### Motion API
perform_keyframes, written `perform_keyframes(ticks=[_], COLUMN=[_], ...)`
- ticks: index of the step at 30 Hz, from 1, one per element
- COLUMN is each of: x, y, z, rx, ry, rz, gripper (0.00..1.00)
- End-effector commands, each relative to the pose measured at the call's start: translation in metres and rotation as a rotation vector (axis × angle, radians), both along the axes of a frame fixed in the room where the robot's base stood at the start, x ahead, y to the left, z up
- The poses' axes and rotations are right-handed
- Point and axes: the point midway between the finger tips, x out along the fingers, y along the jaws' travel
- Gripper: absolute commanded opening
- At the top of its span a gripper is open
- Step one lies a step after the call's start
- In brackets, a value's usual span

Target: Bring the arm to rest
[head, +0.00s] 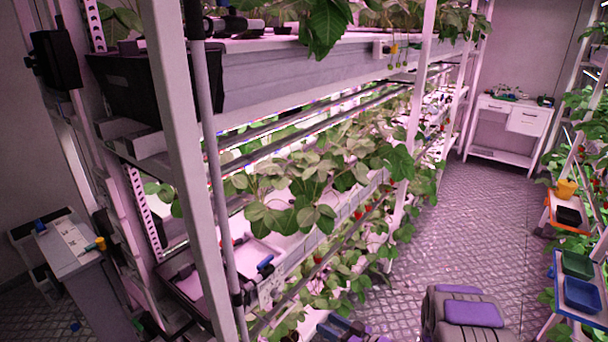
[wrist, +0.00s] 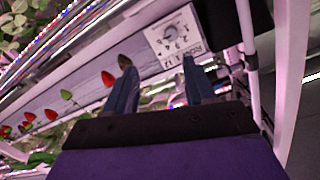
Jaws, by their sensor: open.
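My gripper (wrist: 158,78) shows in the wrist view with its two blue fingers spread apart and nothing between them. Beyond the fingertips is a white row label (wrist: 178,36) on the rack's rail. In the head view, blue and purple parts of my gripper (head: 336,328) show at the bottom edge, low beside the plant rack (head: 196,200). Part of my grey and purple arm (head: 470,314) shows to the right of it. The links between are mostly out of view.
Strawberry plants (head: 300,190) hang over the rack's front, with red berries (wrist: 108,79) left of my fingers. A tray (head: 190,285) sits in the rack. The aisle floor (head: 455,220) is clear toward a white table (head: 510,125). Blue (head: 583,295) and green (head: 577,264) bins stand right.

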Motion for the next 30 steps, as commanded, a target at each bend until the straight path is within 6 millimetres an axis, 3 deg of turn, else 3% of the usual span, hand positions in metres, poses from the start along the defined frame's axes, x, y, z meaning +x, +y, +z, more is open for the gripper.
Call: perform_keyframes(ticks=[5,9,16,23,30], x=[0.028,0.044,0.048,0.013,-0.057], y=[-0.029,-0.063,-0.12,-0.162,-0.179], z=[0.006,0.019,0.062,0.114,0.167], rx=[-0.261,-0.474,-0.747,-0.924,-1.007], ry=[0.04,0.096,0.214,0.387,0.609], rz=[-0.08,-0.175,-0.354,-0.527,-0.666], gripper=[0.55,0.55,0.55,0.55,0.55])
